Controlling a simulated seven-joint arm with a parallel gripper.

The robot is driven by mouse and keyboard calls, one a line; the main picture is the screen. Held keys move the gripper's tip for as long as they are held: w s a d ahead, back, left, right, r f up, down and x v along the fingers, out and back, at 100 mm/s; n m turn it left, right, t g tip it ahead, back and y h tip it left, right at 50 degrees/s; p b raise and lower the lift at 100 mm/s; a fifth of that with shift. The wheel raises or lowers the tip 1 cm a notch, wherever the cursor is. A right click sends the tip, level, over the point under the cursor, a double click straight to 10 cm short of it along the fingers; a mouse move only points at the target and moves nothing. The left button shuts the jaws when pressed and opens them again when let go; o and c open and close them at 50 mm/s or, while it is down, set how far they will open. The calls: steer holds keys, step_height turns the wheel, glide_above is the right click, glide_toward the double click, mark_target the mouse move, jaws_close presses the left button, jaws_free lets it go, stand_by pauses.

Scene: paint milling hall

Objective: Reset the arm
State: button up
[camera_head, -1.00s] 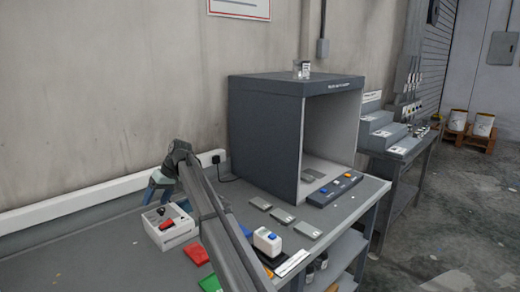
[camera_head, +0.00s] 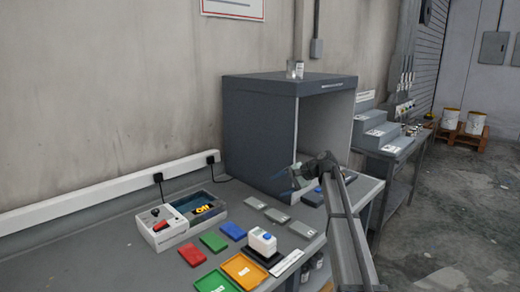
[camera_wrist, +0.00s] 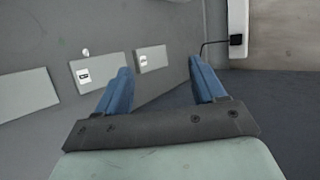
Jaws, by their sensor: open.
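My gripper (camera_head: 287,180) is in front of the open light booth (camera_head: 262,130) in the head view, above the right part of the bench (camera_head: 180,268). In the wrist view its two blue fingers (camera_wrist: 160,82) stand well apart with nothing between them. Beyond the fingers I see grey panels, two with small white labels. My arm reaches in from the lower right of the head view and hides part of the booth's opening and the button panel (camera_head: 312,197).
A white control box (camera_head: 165,232) with a red switch stands left, beside a dark tray (camera_head: 190,203). A stepped stand (camera_head: 372,130) is behind at right.

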steer(key=s+d+f+m+t, duration=0.1)
steer(key=d+m+t, duration=0.15)
steer(key=d, duration=0.85)
steer(key=s+d+f+m+t, duration=0.1)
steer(key=d+m, duration=0.3)
steer(key=d, duration=0.7)
steer(key=s+d+f+m+h, duration=0.2)
steer(key=s+d+f, duration=0.3)
steer(key=d+f, duration=0.4)
steer(key=s+a+f+n+g+h, duration=0.1)
steer(key=s+a+f+n+g, duration=0.1)
steer(key=s+a+f, duration=0.8)
steer(key=s+a+f+n+g+h, duration=0.1)
steer(key=s+f+n+g, duration=0.35)
steer(key=f, duration=1.05)
steer(key=s+a+f+g+h, duration=0.1)
steer(key=s+a+f, duration=0.5)
steer(key=s+f, duration=0.55)
steer(key=s+a+f+n+g+h, duration=0.1)
steer(key=s+f+n+g, duration=0.1)
steer(key=s, duration=0.9)
steer(key=s+a+f+n+g+h, duration=0.2)
steer(key=s+f+n, duration=0.2)
steer(key=s+f, duration=0.3)
steer(key=s+a+f+n+g+h, duration=0.2)
steer(key=s+f, duration=0.2)
steer(key=s, duration=1.3)
steer(key=shift+s+a+f+n, duration=0.15)
steer(key=shift+n, duration=0.25)
